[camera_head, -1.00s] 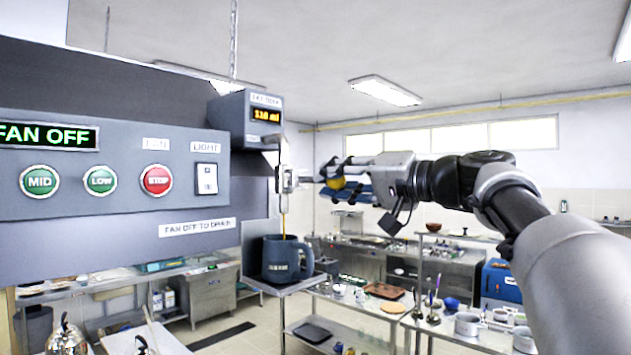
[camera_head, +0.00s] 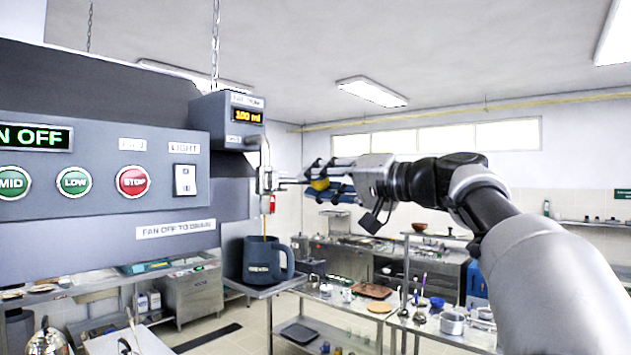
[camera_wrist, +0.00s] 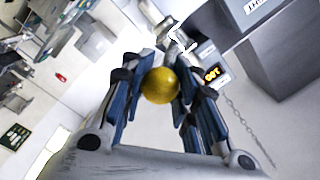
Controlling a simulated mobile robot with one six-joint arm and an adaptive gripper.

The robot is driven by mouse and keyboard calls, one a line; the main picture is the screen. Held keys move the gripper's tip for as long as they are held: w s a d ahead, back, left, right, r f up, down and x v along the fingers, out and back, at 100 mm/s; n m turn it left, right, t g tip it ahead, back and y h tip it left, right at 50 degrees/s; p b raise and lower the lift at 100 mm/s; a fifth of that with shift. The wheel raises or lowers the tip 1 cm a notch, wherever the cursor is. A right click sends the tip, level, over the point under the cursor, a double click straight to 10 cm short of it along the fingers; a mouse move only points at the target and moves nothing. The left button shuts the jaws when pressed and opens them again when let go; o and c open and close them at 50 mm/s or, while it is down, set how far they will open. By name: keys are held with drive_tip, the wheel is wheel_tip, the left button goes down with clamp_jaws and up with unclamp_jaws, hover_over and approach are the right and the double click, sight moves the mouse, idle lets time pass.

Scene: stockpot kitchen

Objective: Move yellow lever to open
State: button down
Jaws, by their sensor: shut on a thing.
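The yellow lever ends in a round yellow knob (camera_wrist: 160,86), which sits between the fingers of my gripper (camera_wrist: 158,82) in the wrist view. In the head view my gripper (camera_head: 322,182) is shut on the knob (camera_head: 320,184), to the right of the silver valve (camera_head: 266,180). A thin amber stream runs from the valve down to a dark blue mug (camera_head: 266,262) on a small shelf under it. The display (camera_head: 246,115) above the valve reads 100 ml. The inside of the mug is hidden.
The grey hood panel (camera_head: 100,190) with buttons fills the left side, close to the valve. A chain (camera_head: 215,45) hangs above the display box. Steel tables with pots and trays (camera_head: 372,290) stand lower in the background.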

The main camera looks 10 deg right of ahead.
drive_tip(key=shift+w+d+f, duration=0.1)
drive_tip(key=shift+w+d, duration=0.1)
drive_tip(key=shift+d, duration=0.05)
idle(0.7)
drive_tip(key=c, duration=1.7)
unclamp_jaws()
drive_tip(key=shift+o, duration=1.1)
drive_tip(key=shift+w+d, duration=0.2)
drive_tip(key=shift+d, duration=0.2)
drive_tip(key=shift+o, duration=1.3)
drive_tip(key=shift+s+a, duration=0.1)
drive_tip(key=shift+a, duration=0.05)
drive_tip(key=shift+s+a, duration=0.15)
drive_tip(key=shift+a, duration=0.1)
drive_tip(key=shift+d, duration=0.25)
drive_tip(key=v, duration=1.1)
drive_tip(key=shift+s, duration=0.4)
drive_tip(key=shift+d, duration=0.1)
